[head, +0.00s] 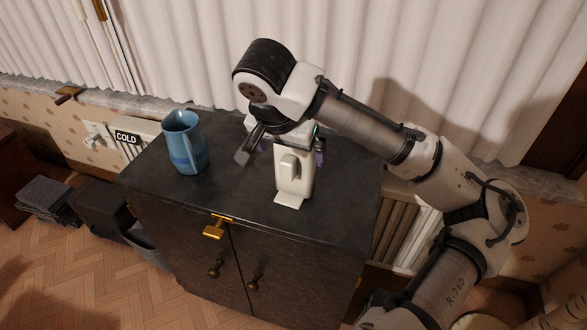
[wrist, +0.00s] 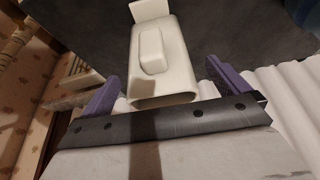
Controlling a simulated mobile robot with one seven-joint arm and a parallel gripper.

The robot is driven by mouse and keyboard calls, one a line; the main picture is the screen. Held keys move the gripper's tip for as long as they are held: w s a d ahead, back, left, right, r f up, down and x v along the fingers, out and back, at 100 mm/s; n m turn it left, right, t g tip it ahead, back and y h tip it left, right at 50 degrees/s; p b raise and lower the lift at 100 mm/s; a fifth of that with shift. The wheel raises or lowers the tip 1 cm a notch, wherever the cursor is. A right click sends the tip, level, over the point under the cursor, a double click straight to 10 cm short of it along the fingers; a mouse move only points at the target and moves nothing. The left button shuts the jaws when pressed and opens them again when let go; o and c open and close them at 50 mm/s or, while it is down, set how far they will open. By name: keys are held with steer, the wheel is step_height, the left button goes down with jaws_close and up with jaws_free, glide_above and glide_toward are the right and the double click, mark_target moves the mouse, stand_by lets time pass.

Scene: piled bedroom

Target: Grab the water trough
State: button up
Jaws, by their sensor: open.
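The water trough appears to be the white, upright, hollow piece (head: 291,180) with a raised block on its face and a flat lip at its foot. It stands on the dark cabinet top (head: 235,205). My gripper (head: 290,150) is over its upper part, pointing down, with the arm partly hiding its top. In the wrist view, the white piece (wrist: 158,55) lies between the two purple fingers of my open gripper (wrist: 162,85). Its open rim is near the palm. I see gaps on both sides; I cannot tell whether either finger touches it.
A blue mug (head: 185,143) stands left of the white piece on the same cabinet. A pleated white curtain (head: 420,60) hangs close behind. The cabinet's front has a gold latch (head: 216,227) and knobs. The cabinet top's front part is clear.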

mark_target(292, 153)
steer(key=shift+x, duration=2)
steer(key=c, duration=1.3)
steer(key=shift+c, duration=0.4)
steer(key=shift+r, duration=0.2)
